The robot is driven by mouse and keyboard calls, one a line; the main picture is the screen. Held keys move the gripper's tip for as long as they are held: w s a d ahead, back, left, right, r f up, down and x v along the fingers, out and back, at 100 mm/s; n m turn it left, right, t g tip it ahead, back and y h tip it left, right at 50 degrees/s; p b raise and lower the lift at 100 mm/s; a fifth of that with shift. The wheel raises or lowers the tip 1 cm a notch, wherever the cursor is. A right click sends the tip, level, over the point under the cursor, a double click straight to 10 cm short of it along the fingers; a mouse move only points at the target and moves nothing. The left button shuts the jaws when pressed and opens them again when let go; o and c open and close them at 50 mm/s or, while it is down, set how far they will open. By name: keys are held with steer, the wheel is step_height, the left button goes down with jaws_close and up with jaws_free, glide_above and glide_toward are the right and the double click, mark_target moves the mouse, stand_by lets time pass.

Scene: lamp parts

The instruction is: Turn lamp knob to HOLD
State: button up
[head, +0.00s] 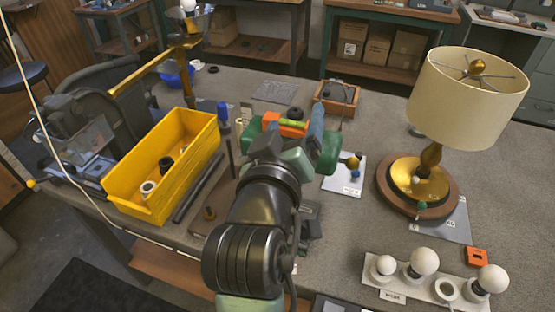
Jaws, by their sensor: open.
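The table lamp (432,160) stands at the right, with a cream shade, a brass stem and a round brass base on a wooden disc. A small green knob-like piece (421,206) shows at the front of its base. I cannot read a HOLD mark anywhere. My gripper (292,132) is open over the middle of the bench, left of the card and apart from the lamp. My arm hides the bench beneath it, and the fingertips are partly hidden.
A yellow bin (188,160) with small parts stands at the left. A white rack (460,296) with several round bulbs lies at the front right, near an orange block (477,256). A wooden tray (345,106) sits behind my gripper. Grey bench surface is clear between card and rack.

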steer(key=s+a+f+n+h, duration=0.1)
steer(key=s+a+f+n, duration=0.1)
steer(key=s+f+n, duration=0.5)
steer(key=s+a+f+n+t+p, duration=0.15)
steer(key=f+n, duration=0.35)
steer(key=n, duration=0.6)
steer(key=s+a+f+n+g+h+b, duration=0.1)
steer(key=s+a+f+n, duration=0.2)
steer(key=f+n, duration=0.45)
steer(key=shift+n+t, duration=0.25)
steer(key=shift+n, duration=0.6)
steer(key=x, duration=0.4)
steer(key=r+p+x, duration=0.1)
steer(key=x, duration=0.3)
steer(key=r+p+x, duration=0.1)
steer(key=x, duration=0.3)
steer(key=shift+w+d, duration=0.1)
steer(key=shift+d, duration=0.25)
jaws_close()
